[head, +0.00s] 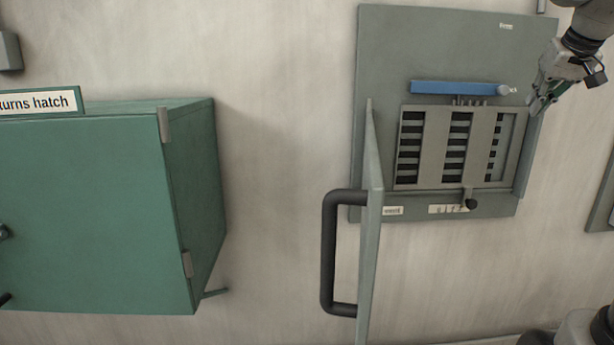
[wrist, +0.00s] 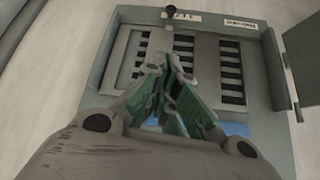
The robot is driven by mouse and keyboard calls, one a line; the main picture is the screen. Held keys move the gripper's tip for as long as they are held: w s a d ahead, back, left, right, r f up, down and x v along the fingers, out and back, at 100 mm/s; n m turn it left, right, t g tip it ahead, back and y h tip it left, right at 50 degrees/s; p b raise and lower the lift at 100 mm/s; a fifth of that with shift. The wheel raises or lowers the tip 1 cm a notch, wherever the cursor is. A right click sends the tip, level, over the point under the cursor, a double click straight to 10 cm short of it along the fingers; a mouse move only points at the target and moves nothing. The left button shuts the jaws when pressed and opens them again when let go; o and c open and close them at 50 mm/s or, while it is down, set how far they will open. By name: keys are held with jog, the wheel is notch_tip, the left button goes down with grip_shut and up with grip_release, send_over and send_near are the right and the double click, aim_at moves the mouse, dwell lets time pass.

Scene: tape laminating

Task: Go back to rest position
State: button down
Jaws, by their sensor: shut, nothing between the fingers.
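My gripper (head: 538,101) is at the upper right in the head view, beside the right edge of a grey wall panel (head: 440,60). Its fingers are shut and hold nothing; they also show in the wrist view (wrist: 170,65), with green pads close together. The panel has a slotted grille (head: 435,150) with dark openings and a blue bar (head: 450,88) above it. A small dark knob (head: 471,204) sits below the grille. In the wrist view the slotted grille (wrist: 230,70) lies beyond the fingers, which hide part of it.
The panel's door (head: 373,190), with a black handle (head: 328,255), stands open toward me at the grille's left. A green returns hatch box (head: 90,210) juts from the wall at the left. Bare wall (head: 280,110) lies between them.

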jog(key=s+a+f+n+g, duration=0.1)
jog(key=s+a+f, duration=0.7)
jog(key=s, duration=0.4)
jog(key=s+a+f+n+g+y, duration=0.1)
jog(key=s+a+f+g, duration=0.1)
jog(key=s+a+f, duration=0.6)
jog(key=s+f, duration=0.3)
jog(key=s, duration=0.1)
jog(key=shift+f+n, duration=0.25)
jog(key=shift+n, duration=0.05)
